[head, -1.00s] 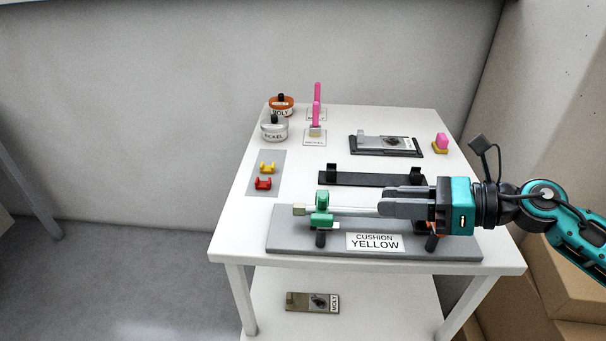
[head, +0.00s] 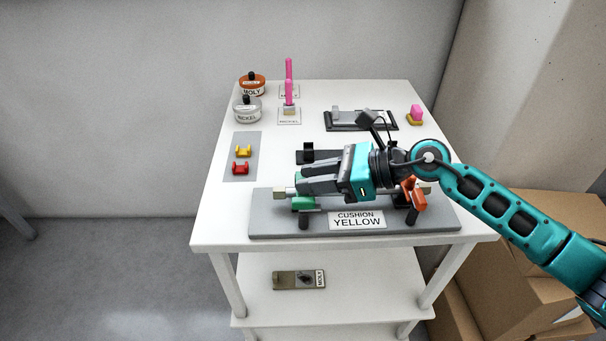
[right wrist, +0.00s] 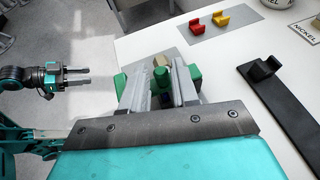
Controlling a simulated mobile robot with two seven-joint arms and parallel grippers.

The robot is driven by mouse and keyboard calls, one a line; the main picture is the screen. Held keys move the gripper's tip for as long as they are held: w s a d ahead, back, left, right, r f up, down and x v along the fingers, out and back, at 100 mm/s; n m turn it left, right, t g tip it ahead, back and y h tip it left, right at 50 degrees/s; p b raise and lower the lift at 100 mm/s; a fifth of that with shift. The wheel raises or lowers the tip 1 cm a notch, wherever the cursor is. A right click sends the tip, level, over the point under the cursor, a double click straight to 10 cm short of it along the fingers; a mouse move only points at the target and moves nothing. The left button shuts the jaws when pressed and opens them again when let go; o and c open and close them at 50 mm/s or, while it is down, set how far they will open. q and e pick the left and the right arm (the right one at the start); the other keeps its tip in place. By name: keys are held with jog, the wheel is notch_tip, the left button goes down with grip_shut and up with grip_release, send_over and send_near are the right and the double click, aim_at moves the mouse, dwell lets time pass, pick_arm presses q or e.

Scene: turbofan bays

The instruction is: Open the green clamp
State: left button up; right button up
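The green clamp (head: 303,203) is at the left end of the grey cushion stand, around a pale rod. In the head view my right gripper (head: 303,181) covers its upper part. In the right wrist view a green upright piece of the clamp (right wrist: 161,76) stands between the two fingers of my right gripper (right wrist: 160,90). The fingers are apart, with narrow gaps beside the piece; contact is not clear. Other green parts show outside both fingers. My left gripper (right wrist: 78,79) is off to the left in the right wrist view, open and empty.
An orange clamp (head: 415,194) is at the stand's right end, beside my right arm. The grey stand (head: 270,222) carries a "CUSHION YELLOW" label. Behind are a black cradle (head: 309,155), red and yellow pieces (head: 242,160), tins (head: 248,109) and a dark tray (head: 390,121).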

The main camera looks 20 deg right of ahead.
jog(key=shift+x, duration=1.15)
jog(key=shift+c, duration=0.4)
grip_shut()
